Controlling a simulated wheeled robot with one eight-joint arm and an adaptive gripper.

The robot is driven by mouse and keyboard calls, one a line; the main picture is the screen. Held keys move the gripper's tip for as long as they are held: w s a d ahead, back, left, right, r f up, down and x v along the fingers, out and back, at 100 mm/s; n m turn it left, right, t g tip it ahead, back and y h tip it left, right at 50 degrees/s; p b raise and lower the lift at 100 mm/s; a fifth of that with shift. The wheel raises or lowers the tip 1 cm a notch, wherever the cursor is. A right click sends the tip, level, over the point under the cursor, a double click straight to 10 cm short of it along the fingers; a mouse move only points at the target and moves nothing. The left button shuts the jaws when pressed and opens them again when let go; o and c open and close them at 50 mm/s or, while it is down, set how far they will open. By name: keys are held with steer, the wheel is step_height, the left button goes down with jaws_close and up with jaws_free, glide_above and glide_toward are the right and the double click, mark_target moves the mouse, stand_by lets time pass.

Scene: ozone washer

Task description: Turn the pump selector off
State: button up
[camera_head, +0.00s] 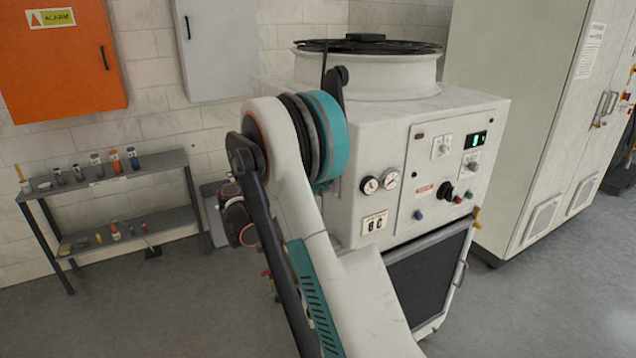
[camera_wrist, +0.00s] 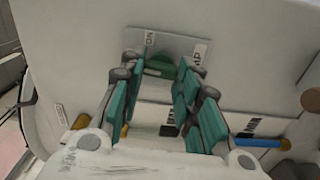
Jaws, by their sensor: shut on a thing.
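The finger contact is partly hidden. In the head view, my arm covers the gripper and the selector. The white washer (camera_head: 463,122) stands behind my arm, with gauges, a green display and knobs on its front panel.
In the wrist view, a blue part (camera_wrist: 258,143) and a brass-coloured fitting (camera_wrist: 80,121) lie near the fingers. In the head view, a grey shelf (camera_head: 113,183) with bottles stands at left. A tall cabinet (camera_head: 527,120) stands at right. The floor in front of it is clear.

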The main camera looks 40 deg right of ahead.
steer(key=shift+n, duration=0.6)
steer(key=o, duration=1.1)
steer(key=shift+c, duration=0.2)
steer(key=v, duration=1.2)
